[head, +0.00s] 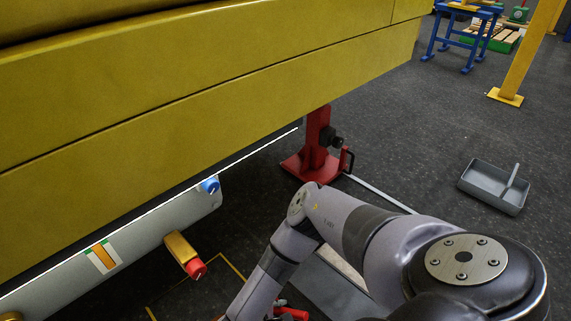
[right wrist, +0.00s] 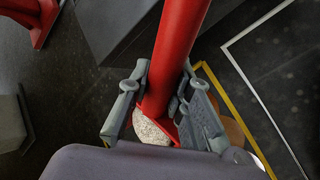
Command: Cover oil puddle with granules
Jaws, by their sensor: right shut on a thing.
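In the right wrist view my right gripper (right wrist: 164,88) is shut on the thick red handle of a scoop (right wrist: 182,40). Pale, grainy granules (right wrist: 151,128) show just below the handle, between the fingers, partly hidden by the gripper. A brown rounded patch (right wrist: 236,136) shows behind the right finger; I cannot tell if it is the oil puddle. In the head view my right arm reaches down to the bottom edge, and a bit of red (head: 291,313) shows beside it. The oil puddle cannot be made out there. My left gripper is not in view.
A large yellow boom (head: 200,105) hangs across the upper left. A red stand (head: 315,150) is under it. A red-tipped yellow part (head: 184,252) sticks out below. Yellow floor lines (right wrist: 225,97) mark the floor. A grey tray (head: 489,198) lies right, with clear floor around it.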

